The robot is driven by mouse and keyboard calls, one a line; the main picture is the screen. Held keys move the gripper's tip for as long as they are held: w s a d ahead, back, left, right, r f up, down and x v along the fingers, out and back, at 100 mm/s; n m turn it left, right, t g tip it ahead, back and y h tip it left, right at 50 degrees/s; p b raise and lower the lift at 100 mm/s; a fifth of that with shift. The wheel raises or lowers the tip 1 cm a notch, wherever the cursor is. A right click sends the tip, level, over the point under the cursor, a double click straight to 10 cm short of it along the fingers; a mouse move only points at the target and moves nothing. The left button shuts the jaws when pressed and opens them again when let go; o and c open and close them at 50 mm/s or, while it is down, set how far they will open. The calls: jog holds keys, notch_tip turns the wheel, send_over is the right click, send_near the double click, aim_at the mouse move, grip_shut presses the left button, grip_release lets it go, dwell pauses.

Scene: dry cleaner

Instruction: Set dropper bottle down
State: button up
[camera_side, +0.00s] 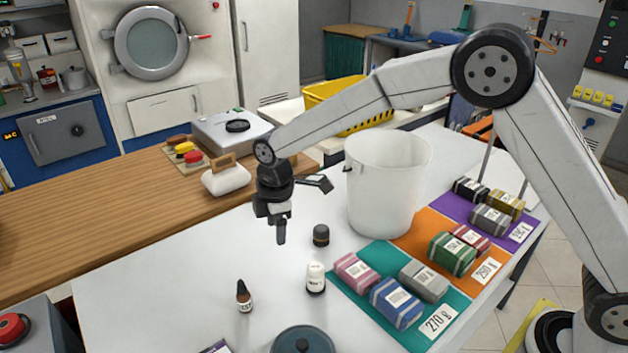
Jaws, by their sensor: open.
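A small dark brown dropper bottle (244,297) with a black pointed top and a pale label stands upright on the white table at the front left. My gripper (280,228) points down above the table, behind and to the right of the bottle and apart from it. It is open, with nothing seen between its fingers. One finger shows clearly; the other is hard to make out from this side.
A white bottle (315,278) and a black-capped jar (321,235) stand near my gripper. A white bucket (385,185) stands behind. Wrapped blocks lie on a teal, orange and purple mat (407,253). A dark round lid (303,342) is in front. The table's left part is clear.

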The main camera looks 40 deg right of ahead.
jog(key=s+d+m+t, duration=0.1)
jog(key=s+d+m, duration=0.6)
jog(key=s, duration=0.4)
jog(key=s+d+m, duration=0.7)
jog(key=s+d, duration=0.2)
jog(key=s, duration=0.1)
jog(key=shift+s+d+m+t, duration=0.35)
jog(key=shift+s+m+t, duration=0.05)
